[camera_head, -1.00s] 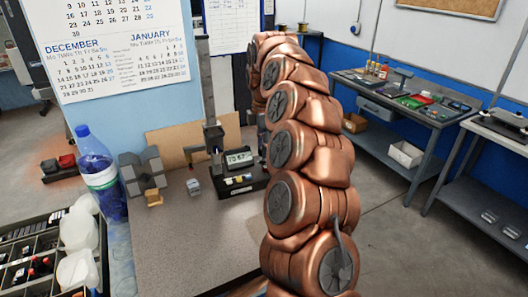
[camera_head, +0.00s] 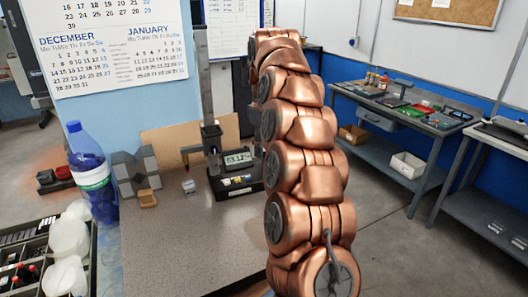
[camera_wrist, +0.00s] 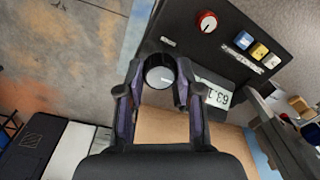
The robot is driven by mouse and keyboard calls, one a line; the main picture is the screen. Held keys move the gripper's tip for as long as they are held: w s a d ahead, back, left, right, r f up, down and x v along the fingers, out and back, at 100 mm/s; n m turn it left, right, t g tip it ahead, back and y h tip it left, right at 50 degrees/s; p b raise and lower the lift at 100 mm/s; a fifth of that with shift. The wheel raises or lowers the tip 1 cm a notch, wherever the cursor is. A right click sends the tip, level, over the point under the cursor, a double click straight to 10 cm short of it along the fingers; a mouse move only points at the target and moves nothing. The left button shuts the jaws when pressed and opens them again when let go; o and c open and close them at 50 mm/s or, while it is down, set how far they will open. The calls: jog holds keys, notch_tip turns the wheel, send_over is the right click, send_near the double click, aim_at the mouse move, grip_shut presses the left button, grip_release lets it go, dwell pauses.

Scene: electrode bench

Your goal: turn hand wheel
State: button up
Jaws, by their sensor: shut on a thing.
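The hand wheel (camera_wrist: 160,76) is a round dark knob with a pale silver face, seen in the wrist view. My gripper (camera_wrist: 158,90) has one finger on each side of its rim and is shut on it. The black instrument (camera_wrist: 225,35) carries a red knob, blue and yellow buttons and a digital display (camera_wrist: 217,97), upside down here. There my copper arm hides the gripper and the hand wheel.
A tall grey column (camera_head: 205,85) rises by the instrument. On the bench (camera_head: 175,245) are a grey V-shaped block (camera_head: 137,172), a brass block (camera_head: 147,199) and a small metal cube (camera_head: 189,187). A blue bottle (camera_head: 91,172) stands left. The bench front is clear.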

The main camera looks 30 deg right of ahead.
jog(key=m, duration=0.3)
jog(key=shift+m+b, duration=0.4)
jog(key=m, duration=0.4)
jog(key=shift+r+m, duration=0.1)
jog(key=shift+m, duration=0.2)
jog(key=m, duration=0.4)
jog(key=shift+b, duration=0.35)
jog(key=m, duration=0.9)
jog(key=shift+m, duration=0.3)
jog(key=m, duration=0.4)
jog(key=shift+m, duration=0.4)
jog(key=o, duration=1.2)
jog(key=shift+c, duration=0.2)
